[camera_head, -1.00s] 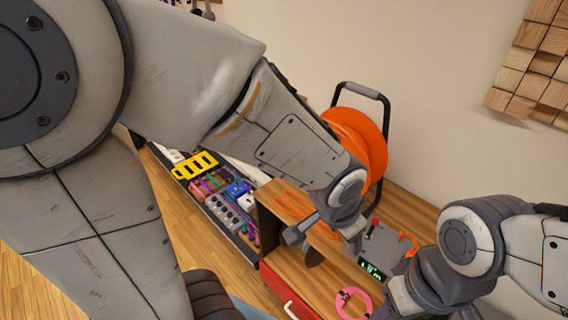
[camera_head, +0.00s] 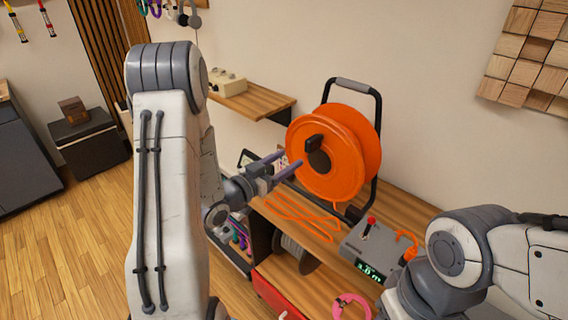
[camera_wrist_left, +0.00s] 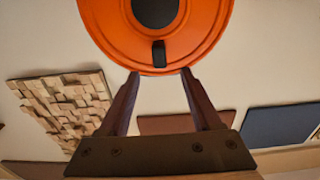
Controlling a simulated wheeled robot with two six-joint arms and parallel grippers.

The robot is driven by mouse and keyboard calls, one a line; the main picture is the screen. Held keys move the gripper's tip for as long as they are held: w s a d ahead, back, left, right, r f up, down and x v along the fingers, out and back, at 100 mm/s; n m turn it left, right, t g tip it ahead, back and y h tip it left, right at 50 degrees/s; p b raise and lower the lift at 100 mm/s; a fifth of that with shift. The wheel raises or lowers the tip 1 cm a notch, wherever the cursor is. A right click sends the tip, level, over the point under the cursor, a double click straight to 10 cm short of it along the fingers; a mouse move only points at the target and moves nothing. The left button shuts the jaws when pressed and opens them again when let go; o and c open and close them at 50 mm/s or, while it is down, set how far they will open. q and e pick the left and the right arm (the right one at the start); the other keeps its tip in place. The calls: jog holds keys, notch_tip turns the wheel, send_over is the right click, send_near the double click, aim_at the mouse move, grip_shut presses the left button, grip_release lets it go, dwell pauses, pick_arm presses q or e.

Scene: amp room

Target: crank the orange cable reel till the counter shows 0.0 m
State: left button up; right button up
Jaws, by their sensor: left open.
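The orange cable reel (camera_head: 357,150) stands upright in a black frame on the wooden bench. Its dark hub and black crank knob (camera_head: 313,143) face my left gripper (camera_head: 289,162), which is open and empty just left of the reel's face. In the left wrist view the reel (camera_wrist_left: 110,30) fills the top, its black knob (camera_wrist_left: 159,54) pointing down between and beyond the open fingers (camera_wrist_left: 160,73). I see no contact with the knob. The grey counter box (camera_head: 385,243) has a green display (camera_head: 369,271), too small to read surely. My right arm shows at lower right; its gripper does not.
Orange cable (camera_head: 300,214) lies on the bench left of the counter box. A red-topped lever (camera_head: 370,223) rises from the box. A pink ring (camera_head: 351,306) lies near the bench's front. A wall shelf (camera_head: 254,100) juts out behind my left arm.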

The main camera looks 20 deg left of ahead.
aim_at(307, 147)
pick_arm(q)
jog(key=shift+p+x, duration=0.3)
jog(key=shift+x, duration=5.3)
jog(key=shift+d, duration=0.1)
grip_shut()
